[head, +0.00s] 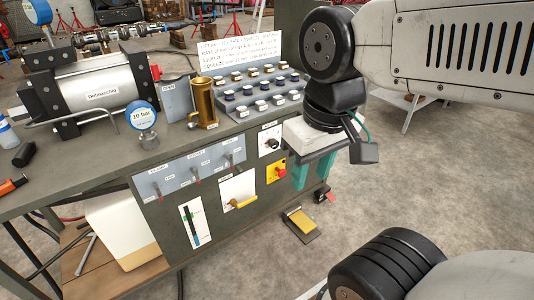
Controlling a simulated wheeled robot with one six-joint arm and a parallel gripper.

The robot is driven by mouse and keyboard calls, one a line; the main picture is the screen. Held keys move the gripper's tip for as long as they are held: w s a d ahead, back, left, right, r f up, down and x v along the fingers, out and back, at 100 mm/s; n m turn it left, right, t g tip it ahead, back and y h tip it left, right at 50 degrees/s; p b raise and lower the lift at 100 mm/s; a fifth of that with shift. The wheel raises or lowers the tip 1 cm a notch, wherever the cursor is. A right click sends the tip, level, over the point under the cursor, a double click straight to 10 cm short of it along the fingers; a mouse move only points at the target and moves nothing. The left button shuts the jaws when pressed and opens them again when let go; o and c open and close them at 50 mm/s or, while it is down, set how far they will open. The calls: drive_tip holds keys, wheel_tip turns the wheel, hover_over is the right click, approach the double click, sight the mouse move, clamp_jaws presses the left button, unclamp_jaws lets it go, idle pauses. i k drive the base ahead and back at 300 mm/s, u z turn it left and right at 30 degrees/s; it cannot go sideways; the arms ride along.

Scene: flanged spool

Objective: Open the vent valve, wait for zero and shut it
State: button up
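A gauge (143,116) on the bench top reads "10 bar" on a blue and white face. It stands by a metal cylinder (100,88) labelled "Dolmacchio" in black end blocks. On the bench's front panel, a white plate (232,188) carries a yellow lever handle (243,202), lying nearly level and tilted slightly up to the right. This looks like the vent valve, but its label is too small to read. My gripper (312,178), with teal fingers, points down to the right of the panel, apart from the lever. Its fingers stand apart with nothing seen between them.
The panel also has several toggle switches (196,174), a black knob (270,142), a red button on yellow (277,171) and a level strip (191,222). A brass cup (203,103) stands on top. A yellow pedal (300,222) lies on the floor. The floor ahead of the panel is mostly clear.

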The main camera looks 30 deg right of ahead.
sight(229, 159)
drive_tip(key=z, duration=0.1)
drive_tip(key=k, duration=1.1)
drive_tip(key=z, duration=0.75)
drive_tip(key=i, duration=1.25)
drive_tip(key=u, duration=0.45)
